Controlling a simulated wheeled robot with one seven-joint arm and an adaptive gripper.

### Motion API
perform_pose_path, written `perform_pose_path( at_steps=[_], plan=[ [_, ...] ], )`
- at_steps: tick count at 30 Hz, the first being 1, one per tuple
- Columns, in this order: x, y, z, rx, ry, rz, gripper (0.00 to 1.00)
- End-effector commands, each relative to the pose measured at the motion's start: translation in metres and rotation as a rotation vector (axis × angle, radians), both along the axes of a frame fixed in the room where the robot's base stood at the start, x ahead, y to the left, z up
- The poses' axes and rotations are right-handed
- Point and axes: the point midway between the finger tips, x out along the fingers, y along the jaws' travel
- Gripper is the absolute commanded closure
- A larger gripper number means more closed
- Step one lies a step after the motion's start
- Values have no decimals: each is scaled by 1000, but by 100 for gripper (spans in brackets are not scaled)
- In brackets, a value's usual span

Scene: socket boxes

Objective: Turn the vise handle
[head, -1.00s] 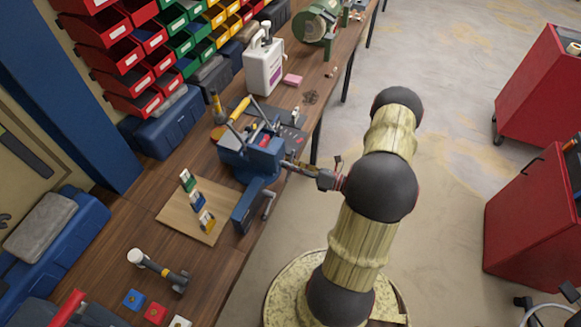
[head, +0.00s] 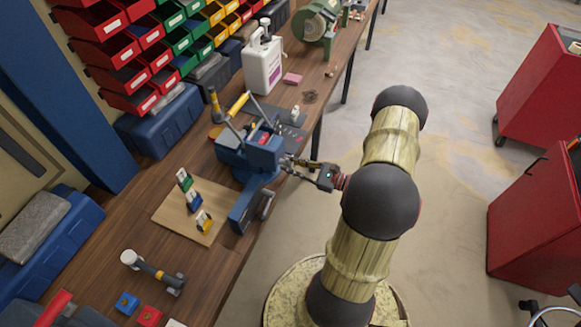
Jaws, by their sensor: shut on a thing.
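The blue vise (head: 262,156) stands near the right edge of the wooden bench. A slanted blue part (head: 243,207) sits on its near side, with a grey curved bar (head: 266,204) beside it. My gripper (head: 289,163) comes in from the right and reaches the right side of the vise, by the upper end of the slanted part. It is shut on the vise handle. The fingertips are small here, and the exact place of the hold is hard to see.
A wooden board (head: 178,215) with small coloured blocks lies left of the vise. A hammer (head: 153,270) lies nearer. A white jug (head: 263,68) and a green grinder (head: 318,22) stand farther back. Red cabinets (head: 533,215) stand at the right, across open floor.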

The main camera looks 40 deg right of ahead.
Motion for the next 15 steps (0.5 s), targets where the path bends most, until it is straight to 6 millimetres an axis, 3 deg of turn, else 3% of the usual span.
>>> perform_pose_path(
  at_steps=[15],
  plan=[
    [1,1,-4,-453,-185,0,100]
  ],
)
